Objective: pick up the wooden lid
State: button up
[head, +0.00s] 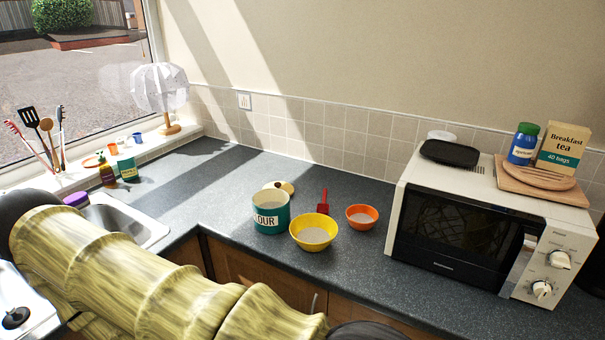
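The wooden lid (287,187), a pale disc with a small darker knob, lies on the dark worktop just behind a green canister marked "FLOUR" (270,222). The canister is open at the top and hides the lid's near part. I cannot tell whether the lid touches it. My arm crosses the lower left of the view, in front of the worktop. My gripper does not show, so its state and any load are hidden.
A yellow bowl (313,236), a red scoop (323,203) and an orange bowl (362,216) stand right of the canister. A white microwave (470,235) stands further right. A sink (125,222) is at left. The worktop (205,185) left of the lid is clear.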

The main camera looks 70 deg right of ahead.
aim_at(286, 187)
jog(key=u, duration=0.05)
jog(key=k, duration=0.05)
jog(key=z, duration=1.15)
